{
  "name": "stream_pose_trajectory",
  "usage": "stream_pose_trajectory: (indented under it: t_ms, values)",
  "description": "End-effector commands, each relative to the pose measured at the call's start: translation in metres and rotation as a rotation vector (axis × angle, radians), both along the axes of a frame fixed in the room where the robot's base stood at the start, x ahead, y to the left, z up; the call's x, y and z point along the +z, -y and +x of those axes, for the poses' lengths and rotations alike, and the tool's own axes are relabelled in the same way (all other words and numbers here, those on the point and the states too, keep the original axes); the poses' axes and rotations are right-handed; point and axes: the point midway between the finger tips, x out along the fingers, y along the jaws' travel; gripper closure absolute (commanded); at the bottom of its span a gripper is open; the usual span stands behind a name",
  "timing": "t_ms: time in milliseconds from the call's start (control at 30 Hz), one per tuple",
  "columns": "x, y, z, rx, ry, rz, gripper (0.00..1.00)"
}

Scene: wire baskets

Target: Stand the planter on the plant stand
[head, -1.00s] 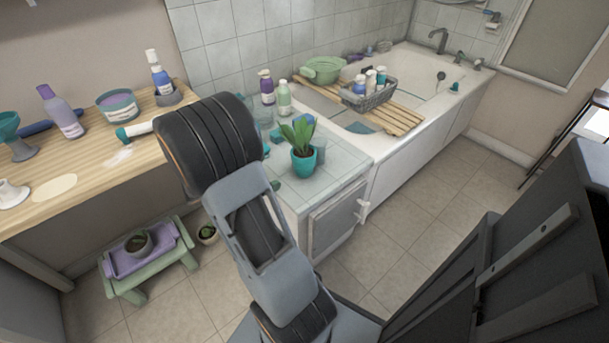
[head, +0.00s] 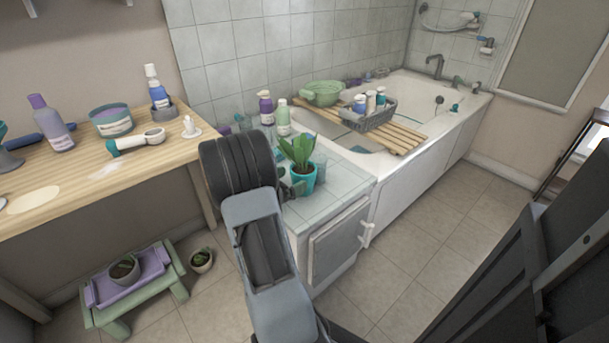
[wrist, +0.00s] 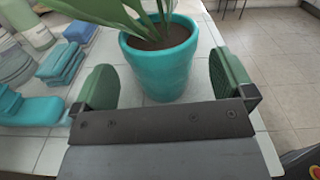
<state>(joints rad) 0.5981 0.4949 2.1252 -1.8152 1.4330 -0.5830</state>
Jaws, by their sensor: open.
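The planter is a teal pot with a leafy green plant (head: 303,178), upright on the tiled ledge beside the bathtub. In the wrist view the teal pot (wrist: 160,65) stands between the two green fingers of my gripper (wrist: 166,88). The fingers are open, with a visible gap on each side of the pot. In the head view my arm hides most of the gripper, left of the pot. A low green stool (head: 112,318), which looks like the plant stand, is on the floor at lower left.
A wooden counter (head: 75,190) with bottles and tubs overhangs at left. Bottles (head: 283,120) and folded blue cloths (wrist: 62,62) are near the planter. Open tiled floor (head: 420,225) lies at right.

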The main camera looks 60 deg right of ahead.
Motion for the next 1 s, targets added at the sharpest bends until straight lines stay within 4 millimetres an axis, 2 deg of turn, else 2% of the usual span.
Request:
stream_pose_trajectory:
  t_ms: [333, 500, 700, 1000]
  values:
    - [-0.003, 0.041, -0.013, -0.004, 0.002, -0.001, 0.0]
    - [-0.001, 0.049, -0.015, -0.002, 0.001, 0.0, 0.0]
    - [0.0, 0.049, -0.015, -0.001, 0.001, 0.001, 0.0]
    - [-0.001, 0.048, -0.015, 0.0, 0.001, 0.001, 0.28]
